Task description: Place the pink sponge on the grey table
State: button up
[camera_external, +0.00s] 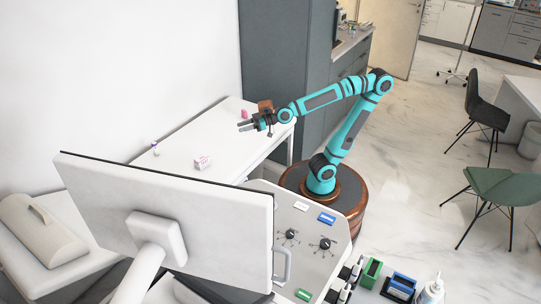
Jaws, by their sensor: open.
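A small pink block (245,113), which looks like the pink sponge, lies on the pale table (225,135) along the wall, near its far end. My gripper (243,127) is open over that end of the table, just in front of the pink block in the picture. I see nothing between its fingers. I cannot tell whether the gripper touches the table or how high it is. The long pale table may be the grey table; no other clearly grey table shows.
A brown object (265,105) shows by my wrist. A large monitor (165,215) hides the table's near end. A dark grey cabinet (285,50) stands behind. The table's middle is mostly clear.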

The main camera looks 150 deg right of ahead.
jog(key=s+a+r+n+t+y, duration=0.1)
jog(key=a+r+n+y, duration=0.3)
jog(key=a, duration=1.1)
jog(key=s+a+r+n+t+y, duration=0.1)
jog(key=a+r+n+t+y, duration=0.3)
jog(key=a, duration=1)
notch_tip(320, 180, up, 2)
jog(key=shift+s+a+r+n+t+y, duration=0.2)
jog(key=shift+s+a+n+t+y, duration=0.3)
jog(key=shift+y, duration=0.7)
jog(key=shift+o, duration=0.3)
jog(key=shift+a+r, duration=0.1)
jog(key=shift+a, duration=0.05)
jog(key=o, duration=0.6)
jog(key=shift+s+a+r+n+y, duration=0.1)
jog(key=shift+s+a+n+y, duration=0.05)
jog(key=shift+n+y, duration=0.15)
jog(key=shift+c, duration=0.2)
